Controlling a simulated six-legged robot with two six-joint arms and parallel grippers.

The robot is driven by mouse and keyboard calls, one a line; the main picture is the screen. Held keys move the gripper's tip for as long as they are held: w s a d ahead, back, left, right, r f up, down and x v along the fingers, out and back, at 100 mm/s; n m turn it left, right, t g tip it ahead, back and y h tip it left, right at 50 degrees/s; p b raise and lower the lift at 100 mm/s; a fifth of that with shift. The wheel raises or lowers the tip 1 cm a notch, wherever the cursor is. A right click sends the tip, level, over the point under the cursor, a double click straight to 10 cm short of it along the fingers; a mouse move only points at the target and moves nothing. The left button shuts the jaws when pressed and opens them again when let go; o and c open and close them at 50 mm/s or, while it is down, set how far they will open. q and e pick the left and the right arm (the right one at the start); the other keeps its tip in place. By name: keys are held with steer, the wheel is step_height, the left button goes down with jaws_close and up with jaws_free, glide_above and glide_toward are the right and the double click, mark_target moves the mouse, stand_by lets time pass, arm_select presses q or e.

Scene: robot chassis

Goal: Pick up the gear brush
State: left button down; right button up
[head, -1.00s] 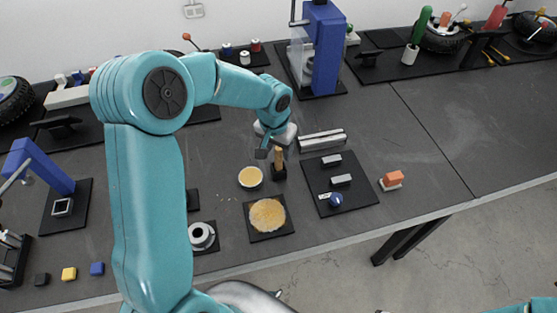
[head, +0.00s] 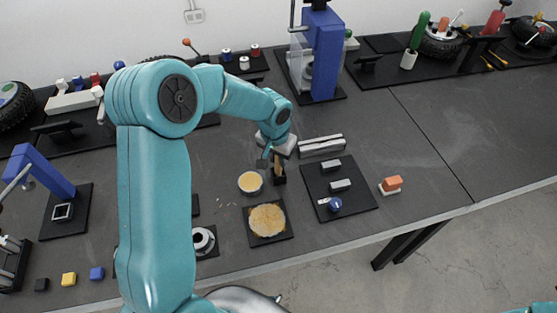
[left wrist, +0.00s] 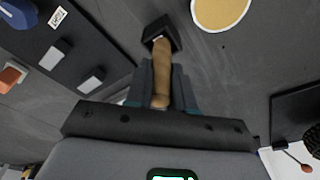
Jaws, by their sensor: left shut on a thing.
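The gear brush (head: 278,168) has a light wooden handle and stands in a small black holder (head: 279,180) on the dark table. In the left wrist view the brush handle (left wrist: 161,75) runs between the fingers, and its far end meets the black holder (left wrist: 158,33). My left gripper (head: 271,160) is at the upper part of the handle; in the left wrist view the left gripper (left wrist: 162,85) is shut on it. The brush's lower end is hidden in the holder. My right gripper is out of view.
A round yellow-topped dish (head: 250,182) is just left of the holder. A black mat with grey blocks (head: 360,208) lies to the right, and grey bars (head: 321,145) lie behind. A golden disc (head: 267,220) is in front.

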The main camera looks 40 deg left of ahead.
arm_select(q)
step_height(320, 180, up, 20)
stand_by(0.3)
steer(key=shift+f, duration=0.1)
steer(key=c, duration=1.6)
jaws_free()
jaws_close()
